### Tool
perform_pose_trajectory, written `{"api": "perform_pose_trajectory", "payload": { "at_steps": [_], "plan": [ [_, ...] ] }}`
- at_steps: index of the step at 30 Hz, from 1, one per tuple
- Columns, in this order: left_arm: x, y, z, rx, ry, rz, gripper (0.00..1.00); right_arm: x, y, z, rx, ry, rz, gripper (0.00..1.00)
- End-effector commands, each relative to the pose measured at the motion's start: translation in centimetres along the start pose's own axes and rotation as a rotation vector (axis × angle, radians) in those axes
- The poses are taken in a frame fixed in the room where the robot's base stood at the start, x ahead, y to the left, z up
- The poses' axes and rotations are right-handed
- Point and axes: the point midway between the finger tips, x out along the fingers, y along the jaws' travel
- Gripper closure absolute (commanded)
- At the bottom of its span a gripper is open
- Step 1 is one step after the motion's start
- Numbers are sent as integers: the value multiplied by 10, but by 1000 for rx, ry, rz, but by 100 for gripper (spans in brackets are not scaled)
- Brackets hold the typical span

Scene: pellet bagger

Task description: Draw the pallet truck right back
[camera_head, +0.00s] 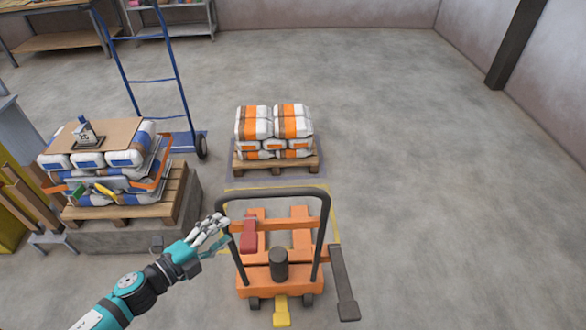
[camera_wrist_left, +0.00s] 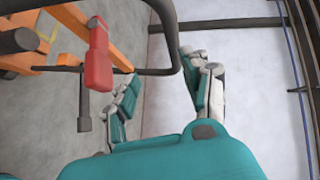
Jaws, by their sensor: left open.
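The orange pallet truck (camera_head: 267,279) stands at the bottom middle of the head view. Its dark looped handle (camera_head: 272,191) faces me, and a red lever (camera_head: 249,236) shows inside the loop at the left. My left gripper (camera_head: 222,232) is just left of the handle's left side. In the left wrist view the left gripper (camera_wrist_left: 160,90) is open and empty, its fingers spread. The handle (camera_wrist_left: 166,40) passes close beyond the fingertips, and the red lever (camera_wrist_left: 98,58) is left of them. I cannot tell whether a finger touches the handle. My right gripper is not in view.
A wooden pallet (camera_head: 277,166) with orange-and-white bags (camera_head: 273,122) stands behind the truck. At the left, another loaded pallet (camera_head: 135,207) sits on a grey block. A blue hand truck (camera_head: 151,81) stands behind it. The floor to the right is clear.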

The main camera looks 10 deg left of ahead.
Motion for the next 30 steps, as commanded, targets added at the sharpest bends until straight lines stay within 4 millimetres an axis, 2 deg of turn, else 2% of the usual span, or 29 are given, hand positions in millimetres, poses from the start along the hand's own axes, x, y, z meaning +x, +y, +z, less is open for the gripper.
{"api": "perform_pose_trajectory", "payload": {
  "at_steps": [1, 3, 8, 15, 24, 30],
  "plan": [
    [-1, -12, -8, 28, 24, -8, 52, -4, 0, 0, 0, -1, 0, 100],
    [1, -18, -14, 47, 41, -16, 52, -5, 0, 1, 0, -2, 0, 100],
    [17, -22, -15, 52, 44, -22, 52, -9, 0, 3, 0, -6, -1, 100],
    [67, -25, -17, 49, 42, -23, 52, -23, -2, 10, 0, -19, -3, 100],
    [131, -24, -20, 47, 42, -22, 52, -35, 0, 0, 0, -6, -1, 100],
    [161, -22, -21, 47, 41, -20, 52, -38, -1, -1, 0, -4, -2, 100]
  ]
}}
